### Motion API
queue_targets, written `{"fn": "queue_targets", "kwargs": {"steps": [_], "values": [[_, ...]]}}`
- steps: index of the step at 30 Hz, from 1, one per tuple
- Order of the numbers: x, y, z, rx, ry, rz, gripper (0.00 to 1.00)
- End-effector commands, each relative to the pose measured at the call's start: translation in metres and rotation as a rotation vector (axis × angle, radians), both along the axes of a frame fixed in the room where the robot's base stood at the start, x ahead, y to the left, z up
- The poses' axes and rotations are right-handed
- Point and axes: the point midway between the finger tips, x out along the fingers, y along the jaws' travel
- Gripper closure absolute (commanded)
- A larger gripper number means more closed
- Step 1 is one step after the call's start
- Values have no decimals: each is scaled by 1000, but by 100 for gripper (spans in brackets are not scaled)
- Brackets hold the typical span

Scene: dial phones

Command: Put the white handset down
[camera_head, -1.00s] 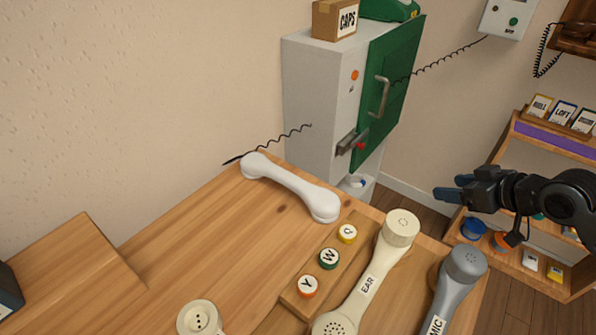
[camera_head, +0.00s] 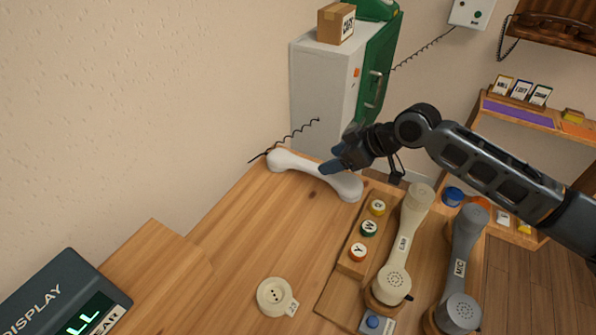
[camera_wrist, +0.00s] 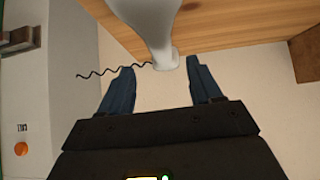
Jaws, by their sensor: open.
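The white handset (camera_head: 300,167) lies on the wooden table near its back edge, by the wall. In the wrist view its pale body (camera_wrist: 152,25) runs between my finger tips, with its far end near them. My gripper (camera_head: 335,166) is over the right half of the handset, open, with blue fingers; the wrist view shows the two fingers (camera_wrist: 160,85) apart, one on either side of the handset's line. Whether the fingers touch it cannot be told.
A cream EAR handset (camera_head: 403,245) and a grey MIC handset (camera_head: 464,260) lie at the right. Lettered knobs (camera_head: 369,228) sit on a wooden strip. A grey cabinet (camera_head: 318,95) stands behind. The table's left middle is clear; a display box (camera_head: 60,305) is at front left.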

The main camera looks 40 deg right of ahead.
Motion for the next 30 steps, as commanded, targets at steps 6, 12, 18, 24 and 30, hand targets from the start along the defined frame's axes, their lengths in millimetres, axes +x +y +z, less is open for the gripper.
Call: {"fn": "queue_targets", "kwargs": {"steps": [6,12,18,24,30], "values": [[14,7,-15,6,3,2,36],[28,14,-29,6,3,2,36],[46,22,-49,5,3,1,36],[51,23,-54,2,1,-1,36],[50,23,-54,3,0,0,42]]}}
